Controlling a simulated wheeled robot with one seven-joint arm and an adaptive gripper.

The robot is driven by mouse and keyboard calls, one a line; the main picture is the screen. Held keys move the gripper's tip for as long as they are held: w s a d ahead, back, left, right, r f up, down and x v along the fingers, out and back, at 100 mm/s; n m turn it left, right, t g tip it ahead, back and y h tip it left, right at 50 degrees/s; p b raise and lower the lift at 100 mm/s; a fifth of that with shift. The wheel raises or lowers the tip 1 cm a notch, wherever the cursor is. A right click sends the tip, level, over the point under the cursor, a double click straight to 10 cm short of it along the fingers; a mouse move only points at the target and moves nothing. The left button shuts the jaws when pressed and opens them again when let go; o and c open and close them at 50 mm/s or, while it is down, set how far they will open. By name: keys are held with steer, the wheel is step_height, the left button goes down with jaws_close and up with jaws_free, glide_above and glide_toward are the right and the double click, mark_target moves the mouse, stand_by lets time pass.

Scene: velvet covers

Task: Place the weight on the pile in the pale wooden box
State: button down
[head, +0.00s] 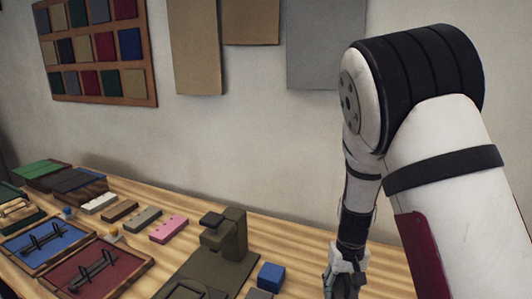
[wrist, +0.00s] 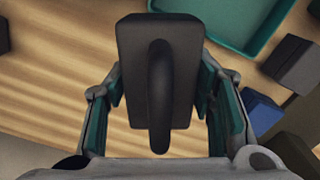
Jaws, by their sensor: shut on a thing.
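My gripper (wrist: 162,100) is shut on the weight (wrist: 128,45), a dark grey block with a rounded handle along its top. The teal-lined fingers are on its left and right sides in the wrist view. In the head view my gripper (head: 343,282) is low at the bottom edge, right of the blue block, and the weight cannot be made out there. I cannot pick out the pale wooden box or the pile in either view.
A teal tray (wrist: 222,32) lies beyond the weight. A blue block (head: 271,276) and a grey block (wrist: 292,64) are to the right in the wrist view. An olive stand (head: 224,236), a red tray (head: 125,272) and a blue tray (head: 62,243) occupy the wooden table.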

step_height(320, 180, up, 7)
steer(key=p, duration=0.2)
steer(key=shift+f+p, duration=0.1)
steer(key=shift+p, duration=0.3)
step_height(320, 180, down, 6)
steer(key=b, duration=0.2)
steer(key=shift+w+b, duration=0.1)
steer(key=shift+b, duration=0.3)
steer(key=shift+f, duration=0.45)
